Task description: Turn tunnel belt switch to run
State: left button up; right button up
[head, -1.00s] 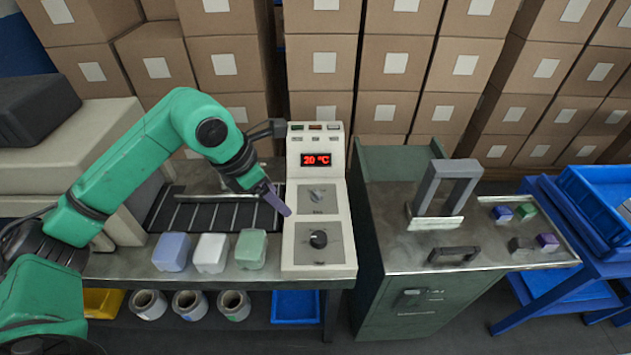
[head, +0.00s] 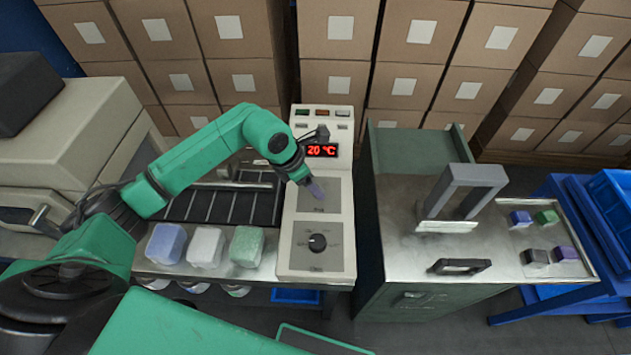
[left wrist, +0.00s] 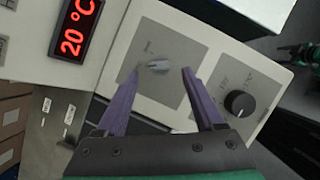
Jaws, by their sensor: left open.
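The control panel (head: 291,255) is a pale upright box with a red 20 °C display. It carries a grey switch knob (left wrist: 158,67) on its upper plate and a black round knob (head: 317,242) on its lower plate. The black knob also shows in the left wrist view (left wrist: 239,103). My right gripper is not in view.
Blue, white and green blocks (head: 206,247) stand left of the panel, before a dark roller conveyor (head: 222,206). Right of the panel is a green cabinet (head: 405,215) with a grey arch handle (head: 468,185) and small coloured blocks. Stacked cartons (head: 340,85) fill the back.

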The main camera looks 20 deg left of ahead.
pick_arm(q)
jog(key=shift+x, duration=0.85)
jog(key=shift+w+d+f, duration=0.1)
jog(key=shift+f, duration=0.3)
grip_shut()
jog(key=shift+w+f+m+b, duration=0.1)
jog(key=shift+f+m+b, duration=0.1)
jog(key=shift+m+b, duration=0.4)
jog(key=m+b, duration=0.2)
jog(key=b, duration=0.1)
jog(key=m+g+h+b, duration=0.1)
jog(key=m+b, duration=0.1)
jog(key=m+g+b, duration=0.1)
jog(key=m+b, duration=0.1)
jog(key=b, duration=0.1)
jog(key=shift+w+b, duration=0.3)
jog(key=shift+w, duration=0.05)
jog(key=shift+w+r+m+g+b, duration=0.15)
jog(key=shift+m+g+b, duration=0.45)
jog(key=shift+m+b, duration=0.5)
jog(key=shift+w+r+m+g+b, duration=0.1)
jog(key=shift+m+g+b, duration=0.4)
jog(key=shift+m, duration=0.7)
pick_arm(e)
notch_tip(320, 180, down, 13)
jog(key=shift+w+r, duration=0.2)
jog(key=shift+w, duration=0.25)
